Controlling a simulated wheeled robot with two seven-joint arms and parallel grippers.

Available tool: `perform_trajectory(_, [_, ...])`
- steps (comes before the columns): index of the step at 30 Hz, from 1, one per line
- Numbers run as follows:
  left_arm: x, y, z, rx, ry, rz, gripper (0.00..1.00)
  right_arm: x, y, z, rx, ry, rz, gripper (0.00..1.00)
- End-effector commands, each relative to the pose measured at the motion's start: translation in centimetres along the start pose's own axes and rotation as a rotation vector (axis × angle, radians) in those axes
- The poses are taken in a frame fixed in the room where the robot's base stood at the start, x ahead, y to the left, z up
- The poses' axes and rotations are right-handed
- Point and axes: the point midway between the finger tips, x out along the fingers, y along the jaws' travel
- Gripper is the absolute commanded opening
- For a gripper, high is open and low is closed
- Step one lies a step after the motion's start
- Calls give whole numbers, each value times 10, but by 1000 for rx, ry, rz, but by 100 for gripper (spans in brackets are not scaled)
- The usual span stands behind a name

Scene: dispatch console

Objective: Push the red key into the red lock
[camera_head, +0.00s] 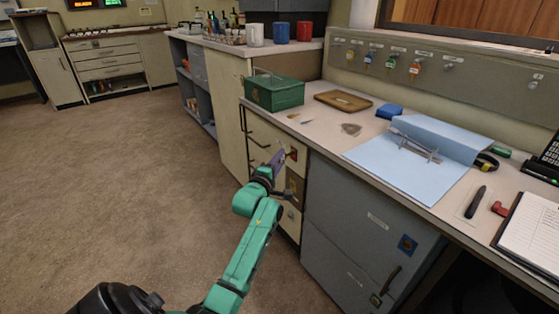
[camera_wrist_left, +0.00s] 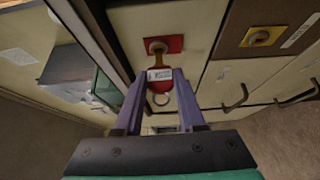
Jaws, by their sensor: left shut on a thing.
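My left gripper (camera_head: 279,158) is at the front of the cream drawer cabinet, close to the red lock (camera_head: 293,154). In the left wrist view my left gripper (camera_wrist_left: 160,78) is shut on the red key (camera_wrist_left: 159,86), which has a pale label and a ring. The key's brass-coloured shaft points at the round cylinder of the red lock (camera_wrist_left: 174,43), a red square plate. The shaft's tip meets or overlaps the cylinder in the picture; I cannot tell whether it is inside. My right gripper is not in view.
A yellow lock (camera_wrist_left: 262,37) sits on a brown panel beside the red one. Drawer handles (camera_wrist_left: 235,97) stick out nearby. Above is the counter with a green box (camera_head: 275,92), a brown tray (camera_head: 343,101) and a blue folder (camera_head: 400,172). The carpet (camera_head: 130,160) at left is clear.

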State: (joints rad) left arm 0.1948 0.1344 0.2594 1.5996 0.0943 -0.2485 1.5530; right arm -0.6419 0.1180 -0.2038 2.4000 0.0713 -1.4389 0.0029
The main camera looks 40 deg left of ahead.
Motion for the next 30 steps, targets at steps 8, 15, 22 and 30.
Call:
perform_trajectory(8, [3,-1,2,-1,1,0,0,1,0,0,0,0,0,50])
perform_trajectory(15, [8,0,4,-1,1,1,0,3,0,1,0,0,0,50])
perform_trajectory(22, [12,-1,7,-1,1,0,0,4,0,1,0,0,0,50])
perform_trajectory(30, [16,0,9,-1,1,0,0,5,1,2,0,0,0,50])
